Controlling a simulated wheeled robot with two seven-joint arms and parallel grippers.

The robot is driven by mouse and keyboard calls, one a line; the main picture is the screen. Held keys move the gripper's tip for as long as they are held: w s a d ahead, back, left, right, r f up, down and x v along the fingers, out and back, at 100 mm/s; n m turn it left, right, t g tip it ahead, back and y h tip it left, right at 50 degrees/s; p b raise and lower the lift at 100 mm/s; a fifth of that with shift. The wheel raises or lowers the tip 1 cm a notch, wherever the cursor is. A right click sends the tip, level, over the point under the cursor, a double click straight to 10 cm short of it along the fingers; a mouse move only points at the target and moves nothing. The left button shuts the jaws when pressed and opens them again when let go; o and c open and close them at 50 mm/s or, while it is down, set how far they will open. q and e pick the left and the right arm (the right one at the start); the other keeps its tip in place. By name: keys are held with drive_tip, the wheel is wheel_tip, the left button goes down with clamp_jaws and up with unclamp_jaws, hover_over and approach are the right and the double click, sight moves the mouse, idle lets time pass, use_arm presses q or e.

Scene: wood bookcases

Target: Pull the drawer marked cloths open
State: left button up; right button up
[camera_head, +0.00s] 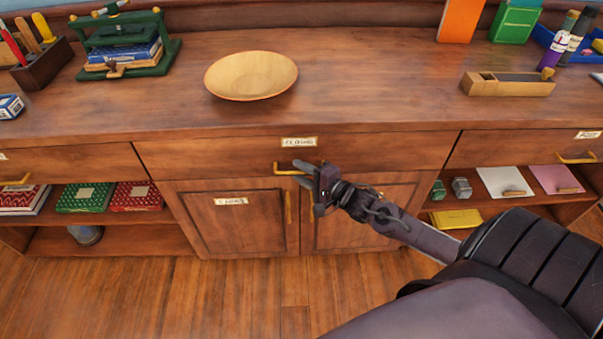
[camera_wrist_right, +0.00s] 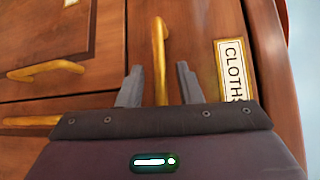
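The drawer marked cloths (camera_head: 220,154) is a wide wooden drawer in the middle of the cabinet, and it looks shut. Its label (camera_head: 299,142) reads CLOTHS in the right wrist view (camera_wrist_right: 232,70). Its gold bar handle (camera_head: 284,170) sits below the label and also shows in the right wrist view (camera_wrist_right: 160,50). My right gripper (camera_head: 303,171) is at the handle. In the wrist view its fingers (camera_wrist_right: 159,85) are apart, one on each side of the handle, with gaps showing. My left gripper is not in view.
Below the drawer are two cupboard doors (camera_head: 240,237) with upright gold handles. Neighbouring drawers (camera_head: 70,165) flank it above open shelves. A wooden bowl (camera_head: 251,76) stands on the cabinet top (camera_head: 360,95) above the drawer. Wooden floor (camera_head: 250,290) lies clear in front.

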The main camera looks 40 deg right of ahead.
drive_tip(key=shift+w, duration=0.15)
drive_tip(key=shift+c, duration=0.4)
clamp_jaws()
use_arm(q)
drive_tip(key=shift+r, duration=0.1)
use_arm(e)
drive_tip(key=shift+a, duration=0.15)
